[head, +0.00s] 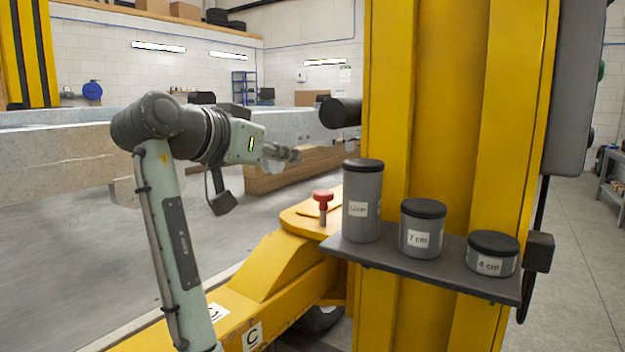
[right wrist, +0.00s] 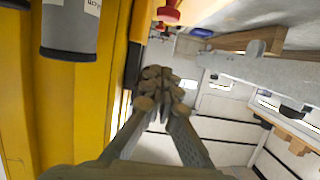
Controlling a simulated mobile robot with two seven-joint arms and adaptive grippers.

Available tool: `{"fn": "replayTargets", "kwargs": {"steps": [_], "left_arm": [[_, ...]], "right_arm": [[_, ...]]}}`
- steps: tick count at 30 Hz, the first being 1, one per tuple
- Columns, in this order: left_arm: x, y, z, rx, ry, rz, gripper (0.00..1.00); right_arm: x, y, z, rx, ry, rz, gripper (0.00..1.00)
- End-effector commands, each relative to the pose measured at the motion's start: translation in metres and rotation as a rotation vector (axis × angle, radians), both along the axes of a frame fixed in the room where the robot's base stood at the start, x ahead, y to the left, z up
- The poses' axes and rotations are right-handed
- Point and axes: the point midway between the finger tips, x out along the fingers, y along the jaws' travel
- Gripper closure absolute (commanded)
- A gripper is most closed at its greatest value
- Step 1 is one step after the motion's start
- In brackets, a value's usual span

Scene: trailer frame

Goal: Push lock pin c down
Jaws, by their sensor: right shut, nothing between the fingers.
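The lock pin (head: 323,198) has a red knob on a short metal stem. It stands upright out of a yellow arm marked C (head: 305,222), with its knob raised above the plate. The knob also shows at the top of the right wrist view (right wrist: 168,14). My right gripper (head: 292,154) is shut and empty, its fingers pointing right. In the head view it appears above and left of the knob, apart from it. In the right wrist view the fingertips (right wrist: 158,84) are together, below the knob in the picture. My left gripper is not in view.
A yellow column (head: 440,110) stands right of the pin. Its grey shelf (head: 400,263) holds labelled cylinders: a tall one (head: 361,205), 7 cm (head: 421,238) and 4 cm (head: 490,262). A dark cylindrical part (head: 340,113) juts left from the column. Stone slabs (head: 60,165) lie behind my arm.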

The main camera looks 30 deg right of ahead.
Motion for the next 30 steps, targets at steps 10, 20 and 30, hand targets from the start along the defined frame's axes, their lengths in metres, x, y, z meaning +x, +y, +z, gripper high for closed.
{"fn": "replayTargets", "kwargs": {"steps": [10, 20, 30], "left_arm": [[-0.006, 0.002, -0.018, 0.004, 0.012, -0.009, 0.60], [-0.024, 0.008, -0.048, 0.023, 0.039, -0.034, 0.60], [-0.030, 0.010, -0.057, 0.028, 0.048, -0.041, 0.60]], "right_arm": [[0.018, -0.046, -0.013, -0.002, 0.003, -0.005, 1.00], [0.036, -0.088, -0.045, -0.001, 0.006, 0.000, 1.00], [0.036, -0.087, -0.068, 0.000, 0.002, 0.000, 1.00]]}}
